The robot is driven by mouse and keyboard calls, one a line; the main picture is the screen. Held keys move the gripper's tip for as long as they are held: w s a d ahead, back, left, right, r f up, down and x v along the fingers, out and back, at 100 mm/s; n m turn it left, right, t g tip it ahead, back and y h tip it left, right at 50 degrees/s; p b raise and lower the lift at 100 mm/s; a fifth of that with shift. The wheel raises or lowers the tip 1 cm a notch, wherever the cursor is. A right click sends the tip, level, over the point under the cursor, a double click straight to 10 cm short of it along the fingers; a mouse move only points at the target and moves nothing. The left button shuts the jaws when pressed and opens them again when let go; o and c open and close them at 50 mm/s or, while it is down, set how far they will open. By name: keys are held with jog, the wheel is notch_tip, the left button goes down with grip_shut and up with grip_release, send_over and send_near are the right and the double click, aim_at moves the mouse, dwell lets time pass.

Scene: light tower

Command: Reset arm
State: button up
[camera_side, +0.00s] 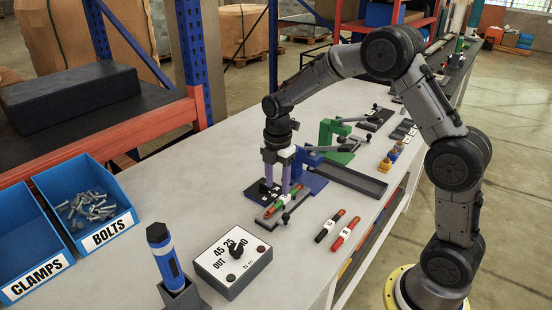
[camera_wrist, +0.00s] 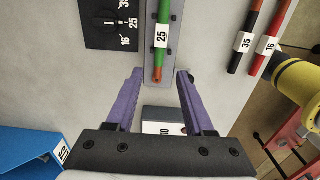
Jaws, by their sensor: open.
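My gripper (camera_side: 277,187) hangs upright over the bench fixture, with its purple fingers pointing down. In the wrist view the gripper (camera_wrist: 160,74) is open, its fingers apart on either side of the near end of a green rod labelled 25 (camera_wrist: 164,20). I see no contact between the fingers and the rod. The rod lies in a grey holder (camera_wrist: 151,50); in the side view the rod (camera_side: 280,205) is partly hidden by the fingers. A black dial plate (camera_wrist: 98,35) marked 16, 25 and 35 is beside the holder.
A black rod labelled 35 (camera_side: 325,232) and a red rod labelled 16 (camera_side: 342,237) lie right of the holder. A white control box (camera_side: 224,257), a blue tool in a stand (camera_side: 163,255), blue bins (camera_side: 97,185) and a green clamp (camera_side: 327,130) stand around on the bench.

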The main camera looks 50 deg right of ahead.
notch_tip(320, 180, up, 15)
jog(key=s+a+t, duration=0.2)
jog(key=s+a+r+m+t, duration=0.2)
jog(key=s+r, duration=0.4)
jog(key=s, duration=0.2)
jog(key=s+f+m, duration=0.3)
jog(key=s+m, duration=0.5)
jog(key=s+a+f+m+t, duration=0.1)
jog(key=s+f+m, duration=0.2)
jog(key=s+m, duration=0.5)
jog(key=shift+s+a+t, duration=0.25)
jog(key=shift+s+t, duration=0.05)
